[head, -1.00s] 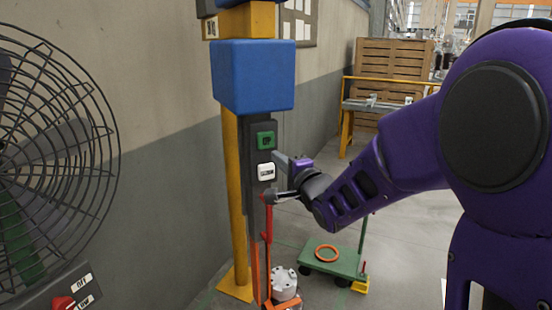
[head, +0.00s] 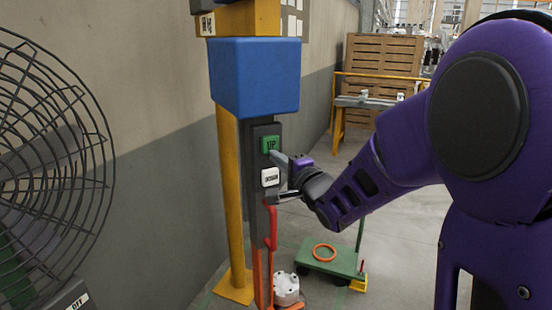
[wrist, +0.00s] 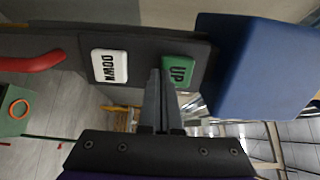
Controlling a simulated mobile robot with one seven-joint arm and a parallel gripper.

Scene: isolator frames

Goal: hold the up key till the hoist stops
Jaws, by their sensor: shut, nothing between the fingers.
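The green UP key (head: 270,144) is on a dark upright panel (head: 265,215), above the white DOWN key (head: 270,177). Both keys also show in the wrist view, the UP key (wrist: 183,72) right of the DOWN key (wrist: 110,66). My gripper (head: 272,154) is shut and empty, its tips at the lower edge of the UP key. In the wrist view the fingertips (wrist: 161,72) overlap the key's left edge. I cannot tell whether they touch it or whether it is pressed in. I cannot identify the hoist's moving part.
A blue block (head: 254,78) juts out just above the keys, near my gripper. A red curved part (head: 271,226) is below them. A caged fan (head: 45,150) stands at left. A green cart (head: 328,260) with an orange ring is on the floor behind.

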